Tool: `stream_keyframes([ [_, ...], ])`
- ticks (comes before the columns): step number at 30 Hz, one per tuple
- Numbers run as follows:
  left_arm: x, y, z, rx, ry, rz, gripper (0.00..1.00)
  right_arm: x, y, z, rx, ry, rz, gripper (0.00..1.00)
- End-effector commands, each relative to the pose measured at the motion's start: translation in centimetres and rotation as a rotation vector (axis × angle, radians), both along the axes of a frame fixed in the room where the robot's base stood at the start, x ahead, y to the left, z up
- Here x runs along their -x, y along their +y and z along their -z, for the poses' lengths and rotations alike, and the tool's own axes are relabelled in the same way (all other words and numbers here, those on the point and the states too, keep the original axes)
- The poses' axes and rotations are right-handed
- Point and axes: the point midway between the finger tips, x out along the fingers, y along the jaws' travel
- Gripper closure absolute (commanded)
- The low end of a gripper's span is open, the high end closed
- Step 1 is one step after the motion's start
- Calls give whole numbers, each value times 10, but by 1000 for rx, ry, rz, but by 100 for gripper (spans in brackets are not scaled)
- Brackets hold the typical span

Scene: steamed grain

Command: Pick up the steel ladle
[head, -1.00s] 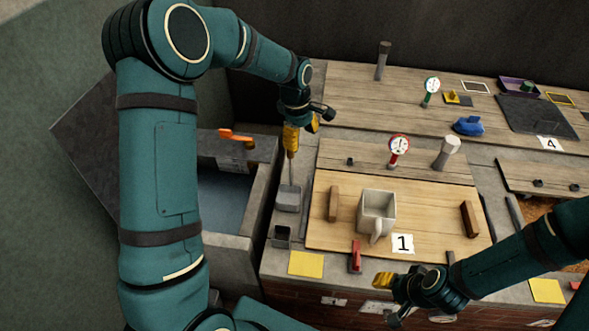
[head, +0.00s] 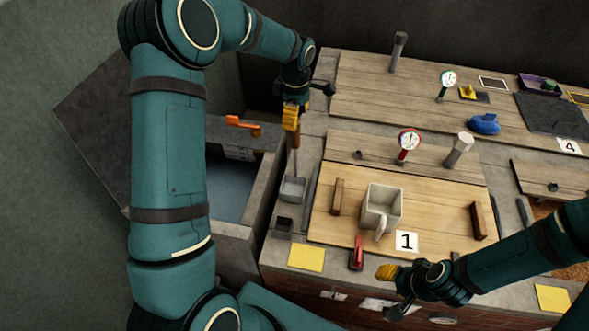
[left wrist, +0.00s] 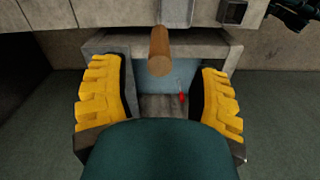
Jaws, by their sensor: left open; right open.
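The steel ladle stands upright on the counter at the left of the board, its square grey cup (head: 292,189) at the bottom and its brown wooden handle (head: 295,162) rising above it. My left gripper (head: 291,120) is open, above the handle's top end. In the left wrist view the brown handle (left wrist: 159,50) points up between the two yellow fingers of the left gripper (left wrist: 160,70), with clear gaps on both sides. The ladle's cup shows partly beyond it (left wrist: 178,12). My right gripper (head: 388,290) is open and empty by the counter's front edge.
A basin with an orange tap (head: 240,124) lies left of the ladle. A small dark square cup (head: 283,228) stands in front of it.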

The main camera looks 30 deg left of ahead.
Motion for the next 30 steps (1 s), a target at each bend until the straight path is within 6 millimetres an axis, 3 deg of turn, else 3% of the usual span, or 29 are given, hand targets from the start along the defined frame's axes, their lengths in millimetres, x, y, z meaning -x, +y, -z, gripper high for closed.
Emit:
stream_keyframes([
  [12, 0, -1, 48, 0, 1, 1, 39, 2, 0, 6, -1, 4, -4, 53],
  [20, -1, -1, 51, 0, -1, 1, 39, 2, 0, 6, -1, 5, -4, 53],
  [21, 0, -1, 51, 0, -1, 1, 43, 2, 0, 6, -1, 5, -4, 53],
  [26, 0, -1, 51, 0, -1, 1, 100, 2, 0, 6, -2, 5, -3, 53],
  [30, -1, -1, 51, 0, -2, 1, 100, 2, 0, 6, -1, 4, -4, 53],
])
